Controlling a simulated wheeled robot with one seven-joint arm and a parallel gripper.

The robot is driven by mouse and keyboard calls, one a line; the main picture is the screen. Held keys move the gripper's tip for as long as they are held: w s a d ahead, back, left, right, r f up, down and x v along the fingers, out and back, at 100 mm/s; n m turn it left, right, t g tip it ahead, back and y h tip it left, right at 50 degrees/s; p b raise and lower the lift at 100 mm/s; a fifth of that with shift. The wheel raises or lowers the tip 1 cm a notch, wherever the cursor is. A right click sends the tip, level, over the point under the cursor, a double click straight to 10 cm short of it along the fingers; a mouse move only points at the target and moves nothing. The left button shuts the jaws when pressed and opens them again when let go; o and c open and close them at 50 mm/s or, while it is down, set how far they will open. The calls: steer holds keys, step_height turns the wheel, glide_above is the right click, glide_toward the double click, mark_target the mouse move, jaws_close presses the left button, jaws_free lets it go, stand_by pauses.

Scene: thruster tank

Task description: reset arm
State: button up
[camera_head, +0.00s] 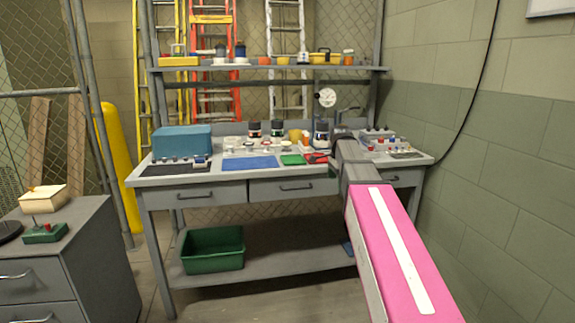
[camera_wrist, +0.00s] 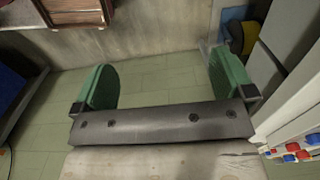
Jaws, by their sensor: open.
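My gripper (camera_wrist: 163,82) is open in the wrist view, with its two green finger pads wide apart. Nothing is between them; pale green floor tiles show in the gap. In the head view my pink and grey arm reaches forward from the lower right towards the right part of the grey workbench (camera_head: 220,179). The far end of the arm is seen end-on there, and its fingers cannot be made out.
The bench holds a teal box (camera_head: 182,140), a blue mat (camera_head: 250,163), a green tray (camera_head: 292,159) and several small parts. A green bin (camera_head: 213,250) sits on its lower shelf. A grey drawer cabinet (camera_head: 75,255) stands left; a block wall (camera_head: 505,190) bounds the right.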

steer(key=s+f+n, duration=0.8)
steer(key=s+f, duration=0.3)
steer(key=f, duration=0.4)
steer(key=s+f+n, duration=0.7)
steer(key=s+f, duration=0.3)
steer(key=f, duration=0.5)
steer(key=shift+s+a+f+n, duration=0.15)
steer(key=shift+s+f+n, duration=0.25)
